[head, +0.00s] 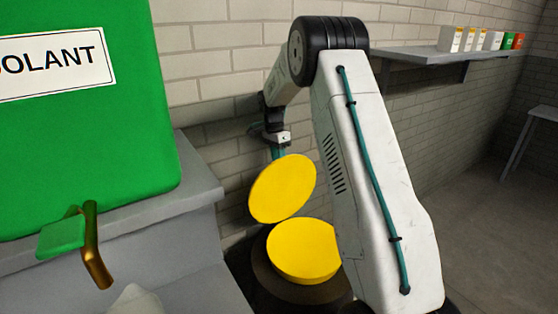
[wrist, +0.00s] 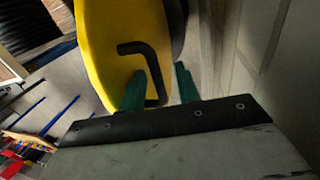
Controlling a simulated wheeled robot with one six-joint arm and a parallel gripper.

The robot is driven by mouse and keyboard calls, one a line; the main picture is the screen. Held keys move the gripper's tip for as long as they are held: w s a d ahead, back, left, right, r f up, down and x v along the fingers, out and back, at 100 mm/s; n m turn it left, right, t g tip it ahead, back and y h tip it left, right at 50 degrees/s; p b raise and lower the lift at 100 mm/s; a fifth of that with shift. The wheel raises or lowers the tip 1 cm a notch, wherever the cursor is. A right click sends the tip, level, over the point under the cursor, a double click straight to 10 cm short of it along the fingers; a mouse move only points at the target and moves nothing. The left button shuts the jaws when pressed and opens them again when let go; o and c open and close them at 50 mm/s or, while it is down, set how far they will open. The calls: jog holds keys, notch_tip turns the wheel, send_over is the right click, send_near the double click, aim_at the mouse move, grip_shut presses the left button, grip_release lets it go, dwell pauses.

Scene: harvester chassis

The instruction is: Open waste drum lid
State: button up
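The waste drum (head: 265,285) stands on the floor by the wall, dark at the side, with a round yellow face (head: 300,250) on top. Its yellow lid (head: 283,188) is raised and steeply tilted above the drum in the head view. In the wrist view the lid (wrist: 110,35) shows a bent black handle (wrist: 157,62). My gripper (wrist: 160,72) has its teal fingers on either side of the handle's bar, with gaps visible, so it looks open around the handle. In the head view the gripper (head: 278,152) is at the lid's upper edge, its fingertips hidden behind the lid.
A green coolant tank (head: 80,140) with a brass tap (head: 95,250) stands on a grey ledge (head: 190,200) at the left. A wall shelf (head: 430,53) with small boxes is at the upper right. The floor (head: 490,230) at the right is clear.

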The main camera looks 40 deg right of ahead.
jog(key=shift+a+r, duration=0.1)
jog(key=shift+r, duration=0.05)
jog(key=shift+r, duration=0.35)
notch_tip(320, 180, up, 2)
jog(key=shift+r, duration=0.15)
jog(key=s+a+r, duration=0.1)
jog(key=s+a, duration=0.1)
jog(key=s, duration=0.5)
jog(key=s+a, duration=0.2)
jog(key=s, duration=0.6)
jog(key=shift+s+a+r, duration=0.15)
jog(key=shift+a+r, duration=0.2)
